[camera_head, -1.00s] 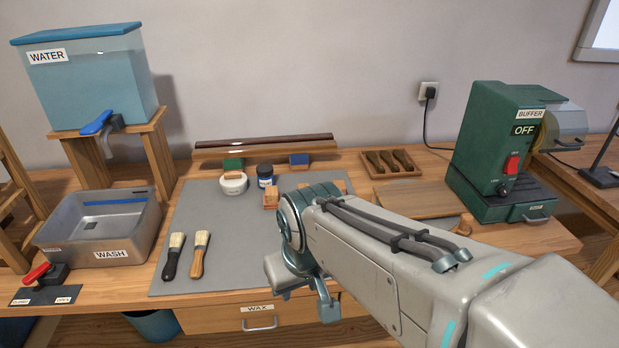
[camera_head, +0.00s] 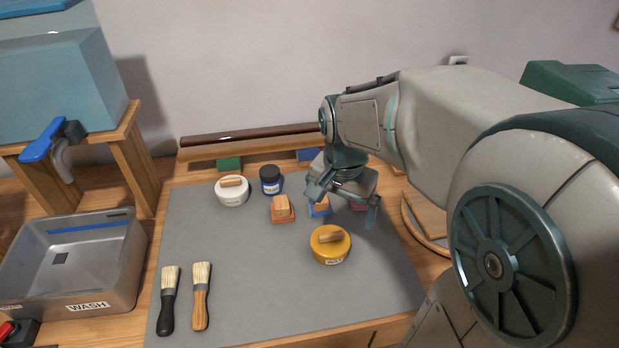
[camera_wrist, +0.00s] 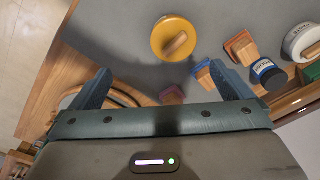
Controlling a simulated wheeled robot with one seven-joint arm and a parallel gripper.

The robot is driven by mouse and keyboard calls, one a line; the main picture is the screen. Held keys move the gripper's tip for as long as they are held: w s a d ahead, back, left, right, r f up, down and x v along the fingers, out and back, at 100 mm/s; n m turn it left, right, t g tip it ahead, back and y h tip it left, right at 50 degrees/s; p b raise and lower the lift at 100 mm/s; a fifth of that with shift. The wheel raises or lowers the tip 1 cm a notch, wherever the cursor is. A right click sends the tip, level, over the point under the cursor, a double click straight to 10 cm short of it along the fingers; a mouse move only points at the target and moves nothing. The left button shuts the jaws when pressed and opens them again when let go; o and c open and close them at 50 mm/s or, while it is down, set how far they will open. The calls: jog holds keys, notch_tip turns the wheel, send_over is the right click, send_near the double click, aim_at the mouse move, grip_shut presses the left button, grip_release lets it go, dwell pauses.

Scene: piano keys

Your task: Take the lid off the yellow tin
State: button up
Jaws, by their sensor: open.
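The yellow tin (camera_head: 330,247) stands upright on the grey mat, right of the mat's middle. Its lid is on, with a light wooden handle (camera_head: 330,237) on top and a white label on the front. In the wrist view the yellow tin (camera_wrist: 175,39) lies beyond my fingertips, near the top middle. My gripper (camera_head: 340,205) is open and empty, behind the tin and above the mat, apart from the tin. Its two fingers show spread in the wrist view (camera_wrist: 160,80).
A white tin (camera_head: 232,191), a dark blue jar (camera_head: 270,180) and an orange block brush (camera_head: 282,211) stand left of my gripper. A blue block brush (camera_head: 319,208) is close under it. Two brushes (camera_head: 169,300) lie front left. The mat's front middle is clear.

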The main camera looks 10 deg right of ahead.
aim_at(331, 234)
jog(key=w+f+m, duration=0.1)
jog(key=f, duration=0.4)
jog(key=w+f+m, duration=0.2)
jog(key=f, duration=0.3)
jog(key=w+f+m, duration=0.1)
jog(key=w+f, duration=0.1)
jog(key=f, duration=0.4)
jog(key=shift+g, duration=0.4)
jog(key=shift+d, duration=0.1)
jog(key=c, duration=0.7)
